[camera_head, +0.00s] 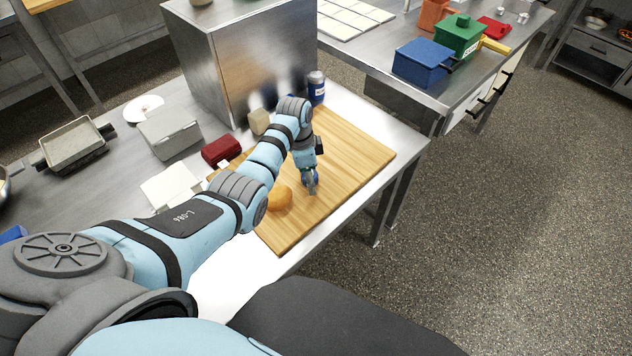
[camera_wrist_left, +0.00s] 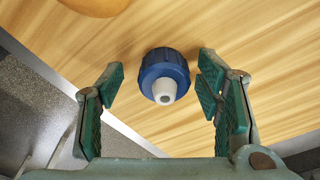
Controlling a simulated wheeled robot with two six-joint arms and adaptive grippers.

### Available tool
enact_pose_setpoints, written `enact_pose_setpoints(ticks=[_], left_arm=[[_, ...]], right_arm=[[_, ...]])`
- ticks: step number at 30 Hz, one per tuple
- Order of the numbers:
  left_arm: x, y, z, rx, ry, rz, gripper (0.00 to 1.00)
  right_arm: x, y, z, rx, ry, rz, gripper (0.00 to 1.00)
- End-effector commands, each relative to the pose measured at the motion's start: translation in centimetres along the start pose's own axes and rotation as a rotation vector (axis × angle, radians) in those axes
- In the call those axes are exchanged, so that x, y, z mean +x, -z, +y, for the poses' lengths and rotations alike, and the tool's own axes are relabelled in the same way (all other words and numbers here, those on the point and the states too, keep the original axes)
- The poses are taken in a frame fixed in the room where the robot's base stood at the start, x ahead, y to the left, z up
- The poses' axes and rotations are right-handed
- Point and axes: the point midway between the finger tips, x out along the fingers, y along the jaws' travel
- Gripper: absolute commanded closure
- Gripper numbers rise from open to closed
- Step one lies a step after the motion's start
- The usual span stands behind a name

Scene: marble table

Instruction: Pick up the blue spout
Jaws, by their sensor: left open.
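The blue spout (camera_wrist_left: 164,73) is a round blue ribbed cap with a white nozzle, resting on the wooden board. In the left wrist view it lies between and just beyond the tips of my left gripper (camera_wrist_left: 160,85). The green-padded fingers are spread apart and do not touch it. In the head view my left gripper (camera_head: 311,185) points down over the board, and a bit of blue shows by its fingers. My right gripper is not in view.
The wooden cutting board (camera_head: 350,150) lies on a metal table. A round orange-brown item (camera_head: 280,199) is on the board beside the gripper, partly behind my arm. A blue can (camera_head: 316,88) and a metal box (camera_head: 265,60) stand at the back.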

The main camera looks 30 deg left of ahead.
Motion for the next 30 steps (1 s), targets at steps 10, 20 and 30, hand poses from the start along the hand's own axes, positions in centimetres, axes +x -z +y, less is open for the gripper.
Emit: enact_pose_setpoints(ticks=[10,20,30], left_arm=[[-0.2,0.1,0.0,0.001,0.000,0.000,0.81],[-0.3,0.1,0.0,0.002,0.000,0.000,0.84],[-7.2,1.1,-0.1,0.003,0.004,0.004,0.84]], right_arm=[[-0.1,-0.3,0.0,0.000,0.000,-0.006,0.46],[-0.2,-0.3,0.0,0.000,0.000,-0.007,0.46],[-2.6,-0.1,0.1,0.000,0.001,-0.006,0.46]])
